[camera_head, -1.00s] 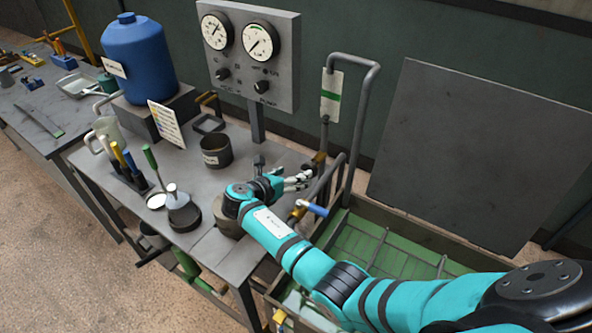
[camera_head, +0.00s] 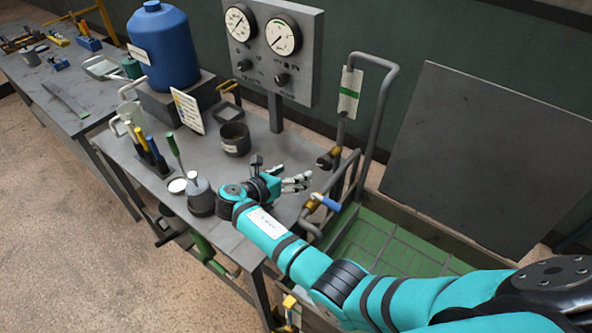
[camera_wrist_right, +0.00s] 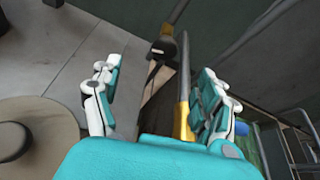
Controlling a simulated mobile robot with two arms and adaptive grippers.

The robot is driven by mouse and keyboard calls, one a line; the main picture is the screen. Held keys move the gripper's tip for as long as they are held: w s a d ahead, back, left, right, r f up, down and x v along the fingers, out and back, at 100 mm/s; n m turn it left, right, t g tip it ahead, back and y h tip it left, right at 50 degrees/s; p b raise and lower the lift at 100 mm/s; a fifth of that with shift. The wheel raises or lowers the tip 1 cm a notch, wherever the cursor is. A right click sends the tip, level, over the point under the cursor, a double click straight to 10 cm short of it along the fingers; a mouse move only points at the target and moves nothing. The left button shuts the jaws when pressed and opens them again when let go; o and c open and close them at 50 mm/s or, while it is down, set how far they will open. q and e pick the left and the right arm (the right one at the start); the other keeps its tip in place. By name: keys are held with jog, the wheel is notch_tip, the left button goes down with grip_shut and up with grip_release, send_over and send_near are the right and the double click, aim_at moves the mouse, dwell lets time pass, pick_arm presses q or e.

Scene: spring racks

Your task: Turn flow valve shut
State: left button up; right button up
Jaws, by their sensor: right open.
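A valve with a blue handle (camera_head: 329,203) and a brass body (camera_head: 312,203) sits on the bent grey pipe at the bench's right end. In the right wrist view its brass part (camera_wrist_right: 182,120) is beside the right-hand finger, and a bit of the blue handle (camera_wrist_right: 245,146) shows behind that finger. A second brass fitting with a dark end (camera_head: 327,160) is farther back, below a green-striped tag. My right gripper (camera_head: 296,182) is open and empty, just left of the blue-handled valve. The wrist view shows its white-and-teal fingers (camera_wrist_right: 160,95) spread apart. My left gripper is out of view.
Two gauges are on a grey panel (camera_head: 272,50) behind the bench. A dark pot (camera_head: 235,139), oil can (camera_head: 201,198) and blue tank (camera_head: 163,48) stand on the bench (camera_head: 215,168). A green-floored tray (camera_head: 385,245) and leaning dark board (camera_head: 480,160) lie to the right.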

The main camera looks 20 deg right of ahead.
jog(key=v, duration=0.5)
jog(key=shift+a+f+p, duration=0.15)
jog(key=shift+f+p, duration=0.05)
jog(key=shift+p, duration=0.1)
dwell(0.4)
jog(key=shift+a, duration=0.1)
jog(key=v, duration=0.7)
jog(key=shift+a+r, duration=0.15)
jog(key=shift+r, duration=0.15)
jog(key=shift+x, duration=3.85)
jog(key=shift+f, duration=0.2)
